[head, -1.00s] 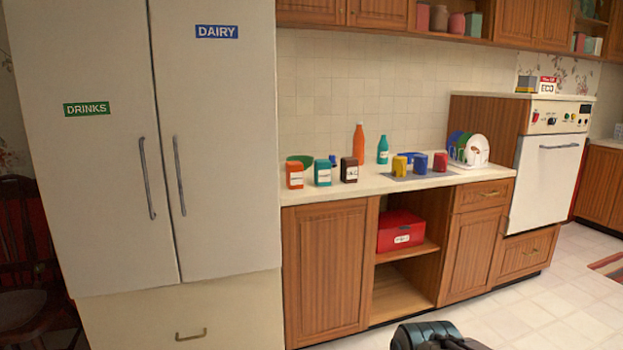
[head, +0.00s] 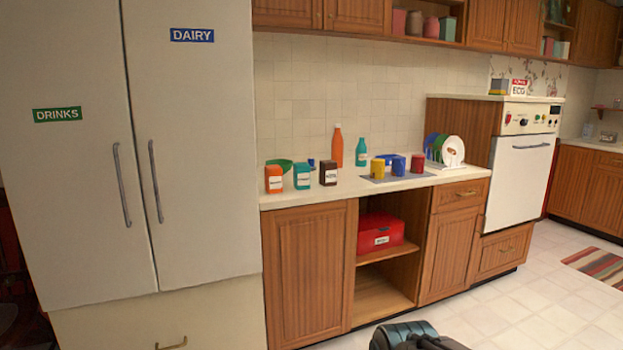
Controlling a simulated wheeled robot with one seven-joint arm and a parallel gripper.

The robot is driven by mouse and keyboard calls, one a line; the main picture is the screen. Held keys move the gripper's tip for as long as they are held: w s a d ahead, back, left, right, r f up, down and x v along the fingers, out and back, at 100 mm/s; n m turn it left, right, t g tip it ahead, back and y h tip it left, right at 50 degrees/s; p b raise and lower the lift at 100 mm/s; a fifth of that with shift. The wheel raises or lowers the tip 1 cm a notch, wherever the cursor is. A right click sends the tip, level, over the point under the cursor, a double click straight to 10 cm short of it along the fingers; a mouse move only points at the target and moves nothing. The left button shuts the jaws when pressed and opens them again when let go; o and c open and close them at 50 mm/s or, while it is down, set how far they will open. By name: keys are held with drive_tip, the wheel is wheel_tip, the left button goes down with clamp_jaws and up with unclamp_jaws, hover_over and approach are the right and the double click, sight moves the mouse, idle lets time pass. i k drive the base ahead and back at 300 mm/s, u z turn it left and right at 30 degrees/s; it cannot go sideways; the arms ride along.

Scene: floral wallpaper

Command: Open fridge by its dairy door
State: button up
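The fridge stands at the left of the head view, with two tall cream doors side by side. The right one is the dairy door (head: 205,150), with a blue DAIRY label (head: 192,35) near its top. Its grey vertical handle (head: 155,181) is along its left edge. The left one is the drinks door (head: 70,190), with a green DRINKS label (head: 57,114) and its own handle (head: 122,185). Both doors are closed. A dark part of my arm shows at the bottom edge, right of the fridge. My gripper's fingers are not in view.
A cream drawer (head: 100,325) with a bronze pull is below the doors. To the right, a counter (head: 340,190) holds canisters, bottles, mugs and a plate rack. A white oven (head: 517,170) stands further right. The tiled floor (head: 530,300) is clear in front, with a striped rug (head: 598,268).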

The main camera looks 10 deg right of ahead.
sight(189, 75)
drive_tip(key=u, duration=0.5)
drive_tip(key=i, duration=1.05)
drive_tip(key=z, duration=0.45)
